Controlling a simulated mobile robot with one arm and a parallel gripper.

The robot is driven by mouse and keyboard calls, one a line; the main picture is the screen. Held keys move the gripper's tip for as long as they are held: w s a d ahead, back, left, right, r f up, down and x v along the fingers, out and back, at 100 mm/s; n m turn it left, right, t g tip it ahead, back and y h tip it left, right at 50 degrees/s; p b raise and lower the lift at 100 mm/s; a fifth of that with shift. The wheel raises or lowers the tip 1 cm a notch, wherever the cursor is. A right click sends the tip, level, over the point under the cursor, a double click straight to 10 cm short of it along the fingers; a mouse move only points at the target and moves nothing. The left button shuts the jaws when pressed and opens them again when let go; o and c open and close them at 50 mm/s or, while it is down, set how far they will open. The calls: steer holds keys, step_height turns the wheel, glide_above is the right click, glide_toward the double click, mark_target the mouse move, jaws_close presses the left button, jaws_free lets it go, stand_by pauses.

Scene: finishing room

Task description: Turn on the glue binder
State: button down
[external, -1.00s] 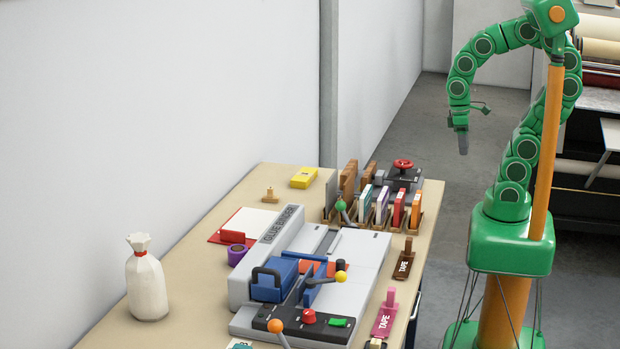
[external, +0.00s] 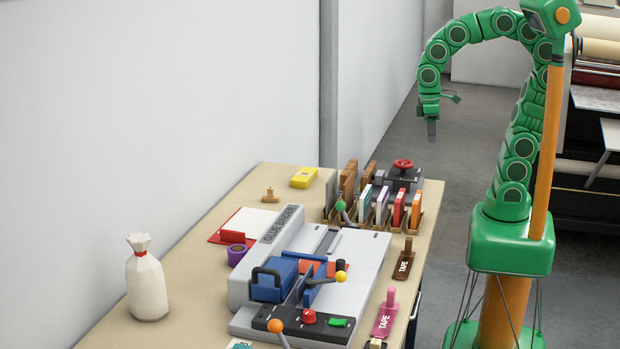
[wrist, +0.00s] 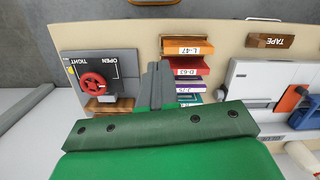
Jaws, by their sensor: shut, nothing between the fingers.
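The glue binder (external: 355,250) is a long grey-white machine on the table, with its name along its left-hand housing. Its dark front panel (external: 268,322) carries a red knob (external: 309,316) and a green switch (external: 338,322). A blue clamp block (external: 275,278) sits on it. In the wrist view only part of the binder (wrist: 248,80) shows at the right edge; its panel is out of that view. My gripper (external: 432,132) is shut and empty, in the air beyond the table's far right corner, well away from the binder. Its closed fingers (wrist: 157,82) show in the wrist view.
A red-wheeled clamp (external: 403,172), marked OPEN and TIGHT, and a rack of labelled coloured blocks (external: 384,205) stand at the far end. Tape holders (external: 385,315) line the right edge. A white sack (external: 147,285) stands at left. Levers with orange (external: 275,326) and yellow (external: 341,277) balls stick up.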

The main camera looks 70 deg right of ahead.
mark_target(344, 329)
steer(key=w+a+r+n+t, duration=0.1)
steer(key=w+a+r+n, duration=0.25)
steer(key=w+a, duration=1.1)
steer(key=w+a+n+y, duration=0.15)
steer(key=w+a, duration=0.25)
steer(key=a, duration=0.6)
steer(key=w+a+n, duration=0.3)
steer(key=w+a, duration=0.1)
steer(key=a, duration=0.6)
steer(key=s+a+f+n, duration=0.1)
steer(key=a+f+n, duration=0.1)
steer(key=a, duration=0.7)
steer(key=s+a+f+n, duration=0.1)
steer(key=a+f+n, duration=0.1)
steer(key=a, duration=0.7)
steer(key=s+a+f+n, duration=0.1)
steer(key=s+a, duration=0.2)
steer(key=a, duration=0.3)
steer(key=s+a+f+n+y, duration=0.1)
steer(key=s+a+f, duration=0.1)
steer(key=a, duration=0.4)
steer(key=s+a+f+n+y, duration=0.1)
steer(key=s+a+n, duration=0.1)
steer(key=s+a, duration=0.2)
steer(key=a, duration=0.2)
steer(key=shift+s+a+f, duration=0.3)
steer(key=shift+a+f, duration=0.05)
